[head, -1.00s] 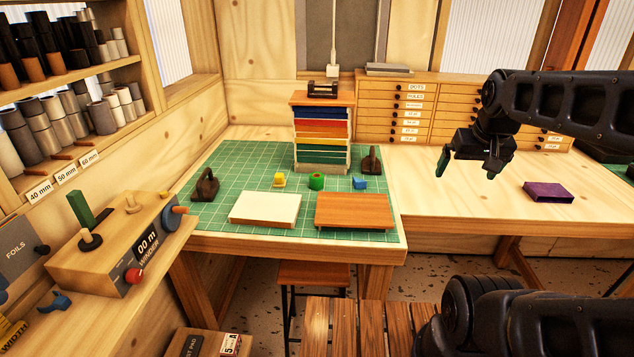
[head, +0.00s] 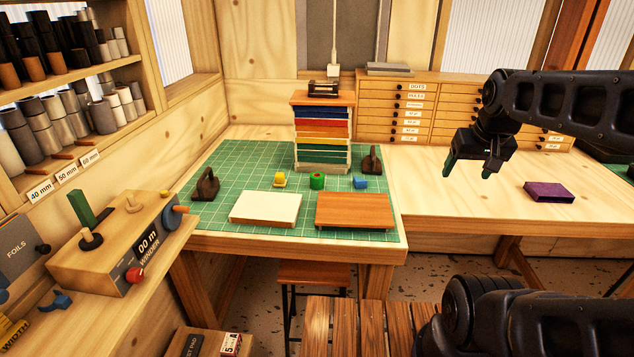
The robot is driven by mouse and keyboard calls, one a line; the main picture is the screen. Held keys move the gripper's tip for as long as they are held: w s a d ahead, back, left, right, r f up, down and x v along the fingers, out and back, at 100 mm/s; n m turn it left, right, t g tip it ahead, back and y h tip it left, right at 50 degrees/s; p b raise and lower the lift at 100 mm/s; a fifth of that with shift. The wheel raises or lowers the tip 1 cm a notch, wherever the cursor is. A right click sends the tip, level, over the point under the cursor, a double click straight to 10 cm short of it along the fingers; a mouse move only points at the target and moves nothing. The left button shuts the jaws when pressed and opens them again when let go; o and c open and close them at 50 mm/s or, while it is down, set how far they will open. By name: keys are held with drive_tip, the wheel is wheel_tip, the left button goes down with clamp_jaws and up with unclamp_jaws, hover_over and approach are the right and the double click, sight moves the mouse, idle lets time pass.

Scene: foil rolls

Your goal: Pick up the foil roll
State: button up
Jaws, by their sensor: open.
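Several grey, black and white rolls (head: 60,120) stand on the shelves at the left. I cannot tell which of these is the foil roll. My gripper (head: 467,170) is open and empty, with its dark green fingertips pointing down. It hangs above the right part of the bench, far to the right of the green piece and the shelves.
A white board (head: 265,207) and a brown board (head: 354,210) lie at the mat's front. A colourful stacked rack (head: 322,135) stands behind. A winder box (head: 120,245) sits at left. A purple block (head: 548,192) lies right of my gripper. The bench between mat and block is clear.

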drive_tip(key=w+a+r+m+g, duration=0.15)
drive_tip(key=w+a+m, duration=0.4)
drive_tip(key=w, duration=0.65)
drive_tip(key=m+g, duration=0.3)
drive_tip(key=m, duration=1)
hover_over(317, 175)
wheel_tip(317, 175, down, 16)
drive_tip(key=shift+d+r, duration=0.1)
drive_tip(key=shift+r, duration=0.1)
drive_tip(key=shift+w+a+f+m, duration=0.1)
drive_tip(key=shift+a+f+m, duration=0.15)
drive_tip(key=shift+f, duration=0.2)
wheel_tip(317, 175, down, 10)
drive_tip(key=shift+d+f, duration=0.1)
drive_tip(key=c, duration=1.1)
